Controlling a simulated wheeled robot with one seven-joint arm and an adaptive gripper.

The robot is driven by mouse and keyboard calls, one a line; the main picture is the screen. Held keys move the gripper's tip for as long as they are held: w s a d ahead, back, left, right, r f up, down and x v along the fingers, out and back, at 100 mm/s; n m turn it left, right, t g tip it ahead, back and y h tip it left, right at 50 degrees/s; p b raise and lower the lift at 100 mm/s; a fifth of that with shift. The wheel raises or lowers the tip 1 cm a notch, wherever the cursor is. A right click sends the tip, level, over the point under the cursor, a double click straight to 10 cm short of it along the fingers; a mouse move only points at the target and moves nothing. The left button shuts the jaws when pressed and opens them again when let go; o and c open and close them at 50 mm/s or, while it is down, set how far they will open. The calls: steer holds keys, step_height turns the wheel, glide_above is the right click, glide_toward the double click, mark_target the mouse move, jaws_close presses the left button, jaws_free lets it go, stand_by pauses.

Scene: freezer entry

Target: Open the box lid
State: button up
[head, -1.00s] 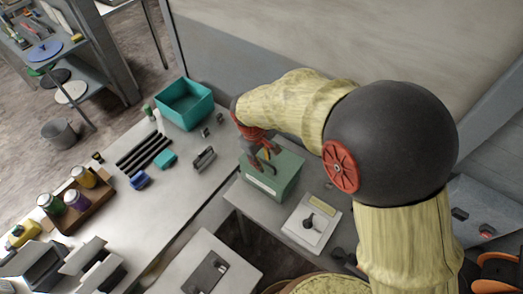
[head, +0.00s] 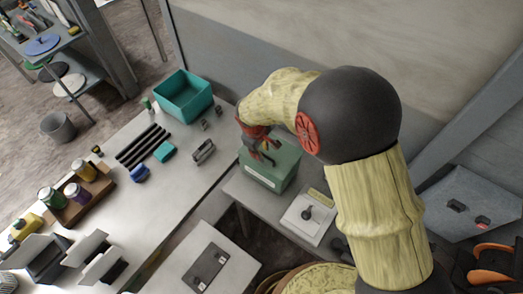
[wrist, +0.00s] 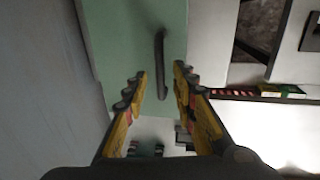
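The green box (head: 283,172) stands on a small grey table right of the long bench, its lid down as far as I can see. In the wrist view the green lid (wrist: 118,48) carries a dark bar handle (wrist: 160,62). My gripper (head: 262,152) is over the box's top in the head view. In the wrist view its two yellow fingers (wrist: 160,88) are spread apart, one on each side of the handle's near end. No contact with the handle shows. The arm and gripper hide part of the lid in the head view.
A teal bin (head: 184,97) stands on the bench behind the box. A white panel with a black knob (head: 307,213) is at the box's right. A grey wall (head: 235,70) rises close behind. Black bars (head: 142,145) and small blue items lie on the bench.

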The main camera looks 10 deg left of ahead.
steer(key=shift+c, duration=0.3)
jaws_close()
stand_by(0.6)
